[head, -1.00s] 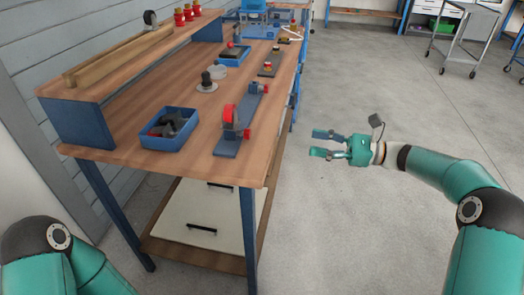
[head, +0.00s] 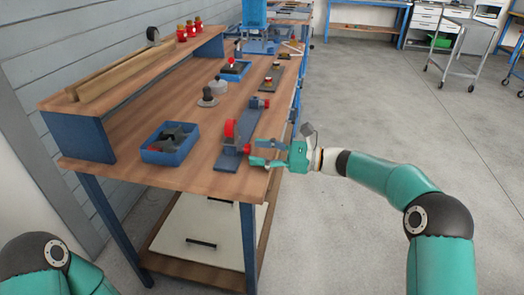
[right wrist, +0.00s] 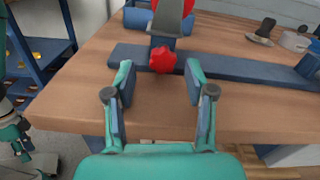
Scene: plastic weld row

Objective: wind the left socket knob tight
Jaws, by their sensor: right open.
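A long blue fixture bar (head: 227,163) lies on the workbench near its right edge; it also shows in the right wrist view (right wrist: 245,68). At its near end stands a socket with a red round part (head: 229,128) and a small red knob (right wrist: 163,60) facing my right gripper. I take this for the left socket knob. My right gripper (head: 260,153) is open at the bench edge. In the right wrist view its fingers (right wrist: 160,78) are spread with the knob just ahead, between the tips in the picture; contact is not visible. My left gripper is outside the view.
A second red knob (head: 266,104) sits at the bar's far end. A blue bin (head: 169,153) with dark parts stands left of the fixture. A raised shelf (head: 150,70) runs along the wall. Open floor lies right of the bench.

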